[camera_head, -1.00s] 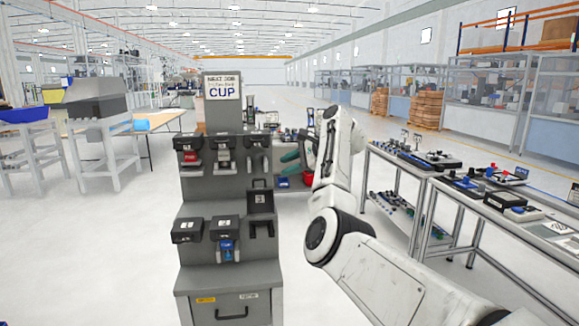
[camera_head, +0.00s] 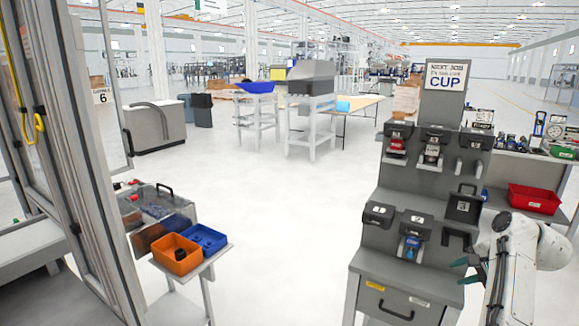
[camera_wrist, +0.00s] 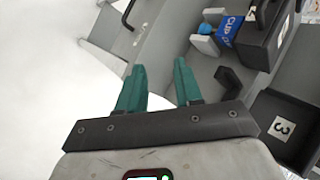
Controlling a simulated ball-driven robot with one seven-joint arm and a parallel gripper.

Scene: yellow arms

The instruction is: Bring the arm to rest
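My gripper (camera_head: 462,272) has green fingers and sits at the lower right of the head view, in front of the grey tool stand (camera_head: 400,258). In the wrist view my gripper (camera_wrist: 158,82) shows its two fingers apart with nothing between them. Beyond the fingertips are the grey stand surface and, to the right, a blue cup-labelled tool (camera_wrist: 232,32) under a dark holder (camera_wrist: 268,35). My white arm (camera_head: 530,262) reaches in from the right edge; most of it is out of frame.
An orange bin (camera_head: 176,254) and a blue bin (camera_head: 205,238) stand on a small table at left, beside a glass-panelled frame. A red bin (camera_head: 535,199) is on the bench at right. Open white floor lies between the bins and the stand.

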